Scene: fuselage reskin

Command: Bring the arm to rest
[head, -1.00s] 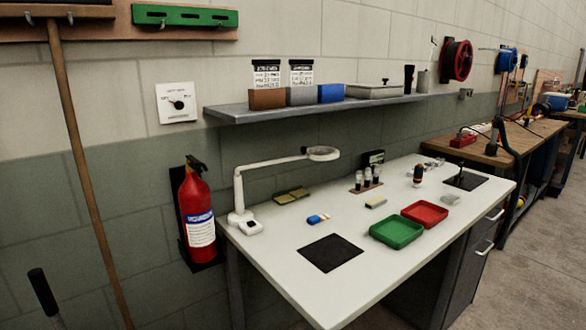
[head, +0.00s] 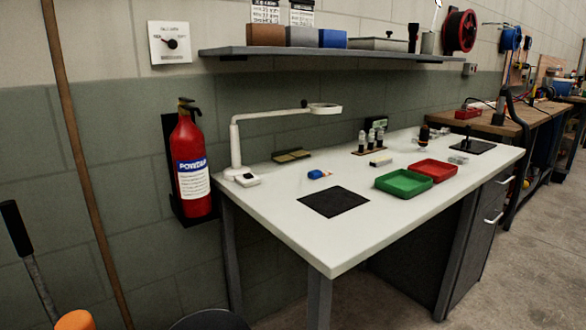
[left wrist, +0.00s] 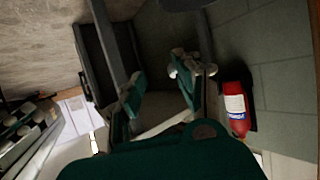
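My left gripper (left wrist: 158,78) shows only in the left wrist view. Its two green and grey fingers stand apart with nothing between them. The wrist camera is turned so that the room looks rotated, and the red fire extinguisher (left wrist: 235,108) shows to the right of the fingers, apart from them. Neither of my grippers shows in the head view, and my right gripper is in no view.
In the head view, a white workbench (head: 390,222) carries a green tray (head: 404,183), a red tray (head: 433,170), a black mat (head: 333,202) and a lamp (head: 235,150). A shelf (head: 340,50) hangs above. A fire extinguisher (head: 192,160) hangs left. Floor at right is clear.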

